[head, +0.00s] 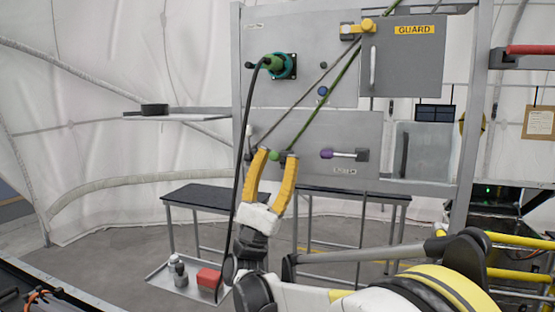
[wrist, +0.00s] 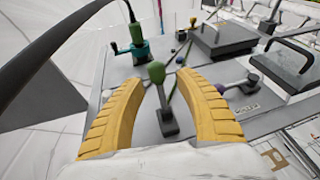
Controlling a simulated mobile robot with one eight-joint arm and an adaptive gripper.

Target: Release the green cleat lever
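The green cleat lever has a round green knob (head: 274,155) on a grey stem, low on the grey panel. In the wrist view the knob (wrist: 157,73) stands upright on its stem, which rises from a dark base (wrist: 168,124). My gripper (head: 278,154) has two yellow fingers, spread apart, and is in front of the panel. In the wrist view the lever shows between the fingers of my gripper (wrist: 158,78), with a gap on each side. I cannot tell how far the tips are from the knob in depth.
A green rope (head: 339,79) and a thinner brown rope (head: 307,95) slant up right from the lever area. A black cable hangs from the green plug (head: 272,63) beside my gripper. A purple-handled lever (head: 343,154) is to the right, below the GUARD box (head: 402,60).

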